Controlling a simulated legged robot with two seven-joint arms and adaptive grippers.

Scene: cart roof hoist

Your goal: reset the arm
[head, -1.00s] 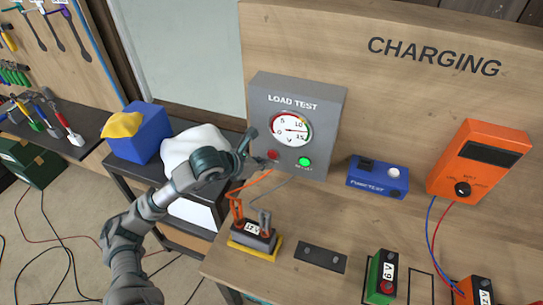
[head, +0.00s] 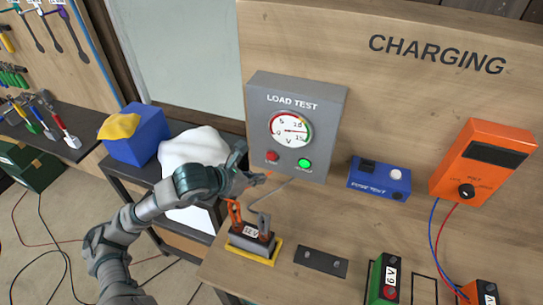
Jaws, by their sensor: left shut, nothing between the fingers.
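My left arm comes in from the lower left in the head view. My left gripper (head: 239,163) is shut and empty, just left of the load test box's lower left corner and above the clamped battery. The grey load test box (head: 325,103) has a dial, a red button (head: 272,156) and a lit green button (head: 304,163). A 12 V battery (head: 250,240) stands on a yellow base below, with orange and grey clamps (head: 235,212) on it. I cannot tell whether the gripper touches anything. My right gripper is not in view.
A blue fuse test box (head: 380,179) and an orange charger (head: 480,160) stand to the right. A 6 V battery (head: 383,278) is at the front of the bench.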

